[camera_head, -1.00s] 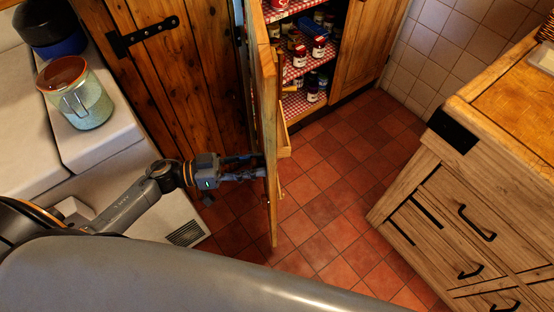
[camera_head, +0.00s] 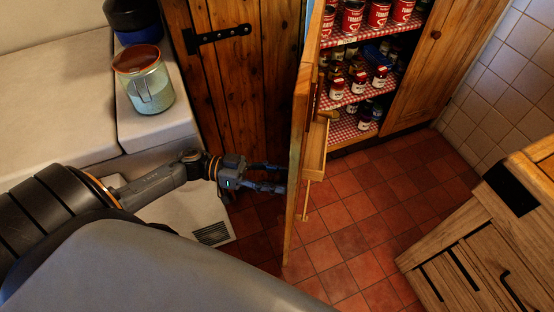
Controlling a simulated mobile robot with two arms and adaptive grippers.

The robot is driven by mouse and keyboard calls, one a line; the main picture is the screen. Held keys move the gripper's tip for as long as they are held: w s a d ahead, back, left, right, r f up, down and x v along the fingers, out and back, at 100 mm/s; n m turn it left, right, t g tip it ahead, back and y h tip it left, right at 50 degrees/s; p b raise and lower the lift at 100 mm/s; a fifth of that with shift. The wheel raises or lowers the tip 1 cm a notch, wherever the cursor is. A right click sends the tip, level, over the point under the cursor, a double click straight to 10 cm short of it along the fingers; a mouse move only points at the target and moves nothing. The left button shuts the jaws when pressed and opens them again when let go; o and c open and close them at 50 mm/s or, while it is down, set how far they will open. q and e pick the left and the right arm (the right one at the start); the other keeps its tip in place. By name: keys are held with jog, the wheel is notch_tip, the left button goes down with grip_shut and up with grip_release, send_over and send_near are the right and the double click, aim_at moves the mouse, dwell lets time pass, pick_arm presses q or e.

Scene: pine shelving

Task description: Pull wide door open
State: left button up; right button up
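The wide wooden door (camera_head: 298,165) stands swung out from the pine cupboard, seen almost edge-on in the head view. A small wooden rack (camera_head: 315,150) is on its inner side. My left gripper (camera_head: 284,180) comes in from the left at the door's outer face. Its two dark fingers are spread apart, with their tips at or very near the door. The door's edge hides what lies just beyond the tips, and I cannot make out a handle between them. My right gripper is not in view.
Inside the cupboard are checked shelves (camera_head: 346,99) with cans and jars. A closed cupboard door (camera_head: 430,70) is to their right. A drawer unit (camera_head: 470,265) is at lower right. Red tiled floor (camera_head: 360,215) is clear between.

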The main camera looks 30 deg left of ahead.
pick_arm(q)
jog(key=shift+o, duration=0.4)
notch_tip(320, 180, up, 10)
dwell(0.4)
jog(key=shift+c, duration=0.2)
